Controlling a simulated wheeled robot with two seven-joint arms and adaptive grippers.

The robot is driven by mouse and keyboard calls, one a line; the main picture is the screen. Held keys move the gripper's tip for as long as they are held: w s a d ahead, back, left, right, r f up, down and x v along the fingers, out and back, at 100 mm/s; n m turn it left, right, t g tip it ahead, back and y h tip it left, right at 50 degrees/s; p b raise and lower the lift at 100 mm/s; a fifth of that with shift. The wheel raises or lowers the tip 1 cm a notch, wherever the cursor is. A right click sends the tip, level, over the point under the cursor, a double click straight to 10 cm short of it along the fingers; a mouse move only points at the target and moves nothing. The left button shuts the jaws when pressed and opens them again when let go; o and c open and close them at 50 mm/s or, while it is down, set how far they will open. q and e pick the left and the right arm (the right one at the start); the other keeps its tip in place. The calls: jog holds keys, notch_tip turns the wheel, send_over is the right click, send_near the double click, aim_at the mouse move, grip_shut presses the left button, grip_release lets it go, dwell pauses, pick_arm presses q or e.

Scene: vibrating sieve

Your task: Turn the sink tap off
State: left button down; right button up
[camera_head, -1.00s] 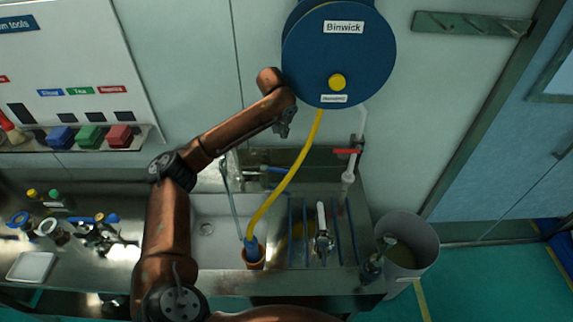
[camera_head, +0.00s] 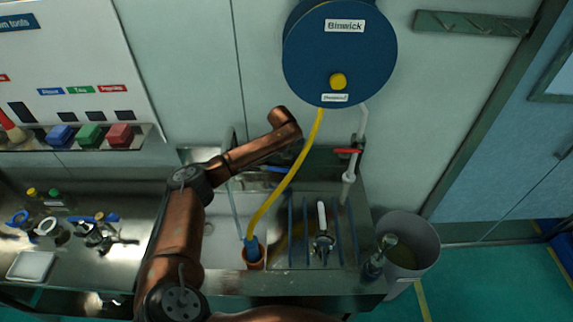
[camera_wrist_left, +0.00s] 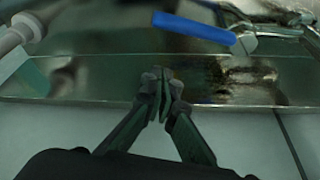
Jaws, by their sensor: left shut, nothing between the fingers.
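The sink tap has a blue lever (camera_head: 277,169) at the back of the sink, partly hidden behind my left forearm and gripper in the head view. In the left wrist view the blue lever (camera_wrist_left: 195,28) lies across the top, right of centre, with metal fittings at its right end. My left gripper (camera_wrist_left: 162,80) is shut and empty, its fingertips below and left of the lever in that picture and apart from it. In the head view my left gripper (camera_head: 288,155) is dark and hard to make out near the backsplash. My right gripper does not show.
A red-handled valve (camera_head: 347,151) on a white pipe stands right of the lever. A yellow hose (camera_head: 292,175) hangs from the blue reel (camera_head: 338,50) into an orange pot (camera_head: 253,262). A rack with blue bars (camera_head: 338,232) and a grey bin (camera_head: 412,240) stand to the right.

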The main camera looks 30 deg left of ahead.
aim_at(277, 169)
pick_arm(q)
jog(key=shift+s+d+f+p, duration=0.2)
jog(key=shift+s+f+p, duration=0.05)
jog(key=shift+s+f, duration=0.5)
jog(key=shift+s+d+f+p, duration=0.2)
jog(key=shift+s+f, duration=0.35)
jog(key=shift+s, duration=0.3)
